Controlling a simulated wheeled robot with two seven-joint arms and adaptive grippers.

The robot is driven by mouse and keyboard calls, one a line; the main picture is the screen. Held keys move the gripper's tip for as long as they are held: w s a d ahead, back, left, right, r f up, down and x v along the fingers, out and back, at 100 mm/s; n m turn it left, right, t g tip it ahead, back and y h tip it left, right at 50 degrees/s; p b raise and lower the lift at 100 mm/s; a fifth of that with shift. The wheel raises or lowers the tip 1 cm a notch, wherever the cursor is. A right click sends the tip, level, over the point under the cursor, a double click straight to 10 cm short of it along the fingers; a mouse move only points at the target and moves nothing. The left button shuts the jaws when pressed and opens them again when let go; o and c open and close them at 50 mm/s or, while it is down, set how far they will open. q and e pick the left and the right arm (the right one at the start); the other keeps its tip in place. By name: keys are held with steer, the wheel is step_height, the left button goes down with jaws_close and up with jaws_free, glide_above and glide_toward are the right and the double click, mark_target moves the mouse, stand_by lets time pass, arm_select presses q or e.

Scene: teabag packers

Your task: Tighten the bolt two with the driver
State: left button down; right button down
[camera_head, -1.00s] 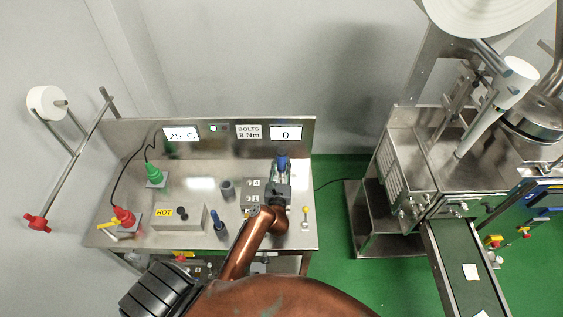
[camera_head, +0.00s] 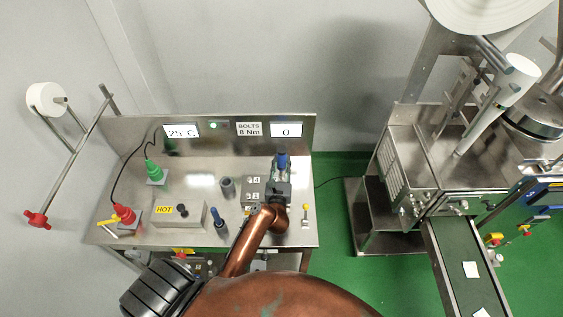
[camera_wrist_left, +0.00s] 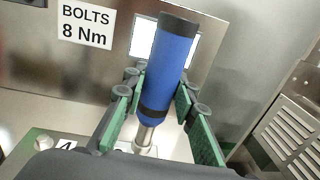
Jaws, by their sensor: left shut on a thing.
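My left gripper (camera_head: 281,168) is shut on the blue driver (camera_head: 282,160), which stands nearly upright at the right part of the steel bench (camera_head: 195,165). In the left wrist view, the green-padded fingers (camera_wrist_left: 158,105) flank the driver's blue handle (camera_wrist_left: 170,65), which has dark bands. Its metal shaft (camera_wrist_left: 145,135) points down and its tip is hidden. The numbered bolt plate (camera_head: 252,188) lies just left of the gripper, partly covered by it. Bolt two cannot be made out. My right gripper is not in view.
Displays on the back panel (camera_head: 220,122) read 25 C and 0. A HOT box (camera_head: 178,218), a blue-handled tool (camera_head: 219,222), a grey cup (camera_head: 228,187), red (camera_head: 123,213) and green (camera_head: 154,172) items stand left.

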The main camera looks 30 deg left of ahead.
arm_select(q)
steer(key=shift+r, duration=0.1)
steer(key=shift+f, duration=0.5)
stand_by(0.7)
steer(key=shift+f+b, duration=0.55)
steer(key=shift+f, duration=0.1)
stand_by(0.3)
steer(key=shift+s+f, duration=0.1)
steer(key=shift+f, duration=0.1)
stand_by(0.4)
steer(key=shift+f, duration=0.2)
stand_by(0.6)
steer(key=shift+r+p, duration=1.7)
steer(key=shift+p, duration=0.05)
steer(key=shift+r+p, duration=1.15)
